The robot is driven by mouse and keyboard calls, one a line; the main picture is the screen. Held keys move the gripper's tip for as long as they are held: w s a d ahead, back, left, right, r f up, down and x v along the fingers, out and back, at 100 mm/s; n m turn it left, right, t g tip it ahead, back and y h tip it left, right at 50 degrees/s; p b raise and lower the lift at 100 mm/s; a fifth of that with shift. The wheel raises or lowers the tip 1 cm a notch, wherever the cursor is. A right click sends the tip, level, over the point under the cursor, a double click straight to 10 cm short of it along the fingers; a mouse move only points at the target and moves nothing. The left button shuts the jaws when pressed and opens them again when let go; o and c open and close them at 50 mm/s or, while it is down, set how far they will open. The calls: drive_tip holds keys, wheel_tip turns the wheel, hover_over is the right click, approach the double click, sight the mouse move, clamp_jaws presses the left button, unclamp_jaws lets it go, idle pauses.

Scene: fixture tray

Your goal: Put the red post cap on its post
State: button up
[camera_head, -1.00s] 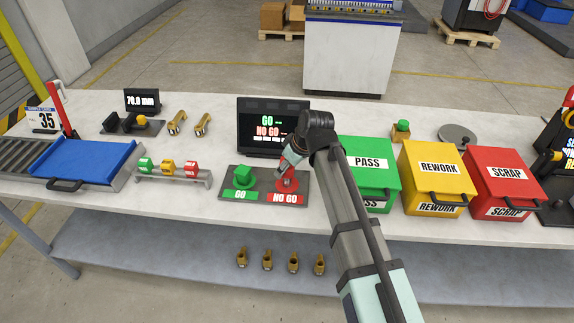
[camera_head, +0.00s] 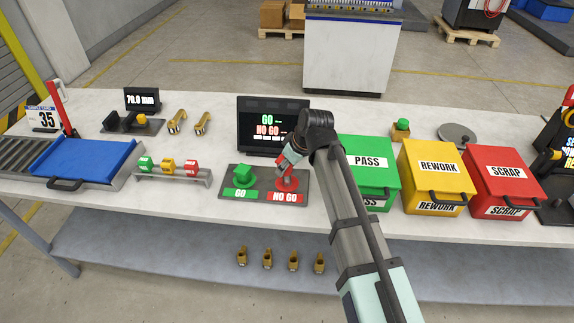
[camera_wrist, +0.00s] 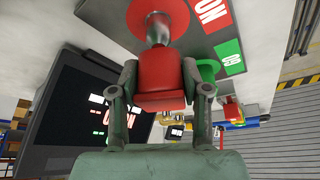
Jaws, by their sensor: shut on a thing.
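My gripper (camera_wrist: 162,100) is shut on the red post cap (camera_wrist: 163,75), a red block held between its two fingers. In the wrist view, a metal post (camera_wrist: 157,32) rises from a round red base (camera_wrist: 133,12) just beyond the cap. The cap lines up closely with the post; whether they touch cannot be told. In the head view, my gripper (camera_head: 288,162) is over the red NO GO base (camera_head: 287,184), and it partly hides the cap and post. A green cap (camera_head: 243,174) sits on the GO side of the dark fixture plate (camera_head: 264,181).
A screen (camera_head: 262,112) stands right behind the plate, close to my gripper. The green PASS (camera_head: 368,180), yellow REWORK (camera_head: 437,185) and red SCRAP (camera_head: 505,185) boxes stand to the right. A small rack (camera_head: 170,177) with coloured blocks stands left.

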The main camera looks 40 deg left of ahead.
sight(289, 177)
drive_tip(key=shift+d+f+b, duration=0.3)
drive_tip(key=shift+d+f, duration=0.1)
drive_tip(key=shift+f, duration=0.3)
idle(0.7)
drive_tip(key=shift+f+b, duration=0.85)
drive_tip(key=shift+f, duration=1)
idle(2.0)
drive_tip(key=o, duration=1.2)
drive_tip(key=o, duration=0.5)
drive_tip(key=shift+c, duration=0.2)
drive_tip(key=shift+r, duration=0.1)
drive_tip(key=shift+r+p, duration=2)
drive_tip(key=shift+r, duration=1.45)
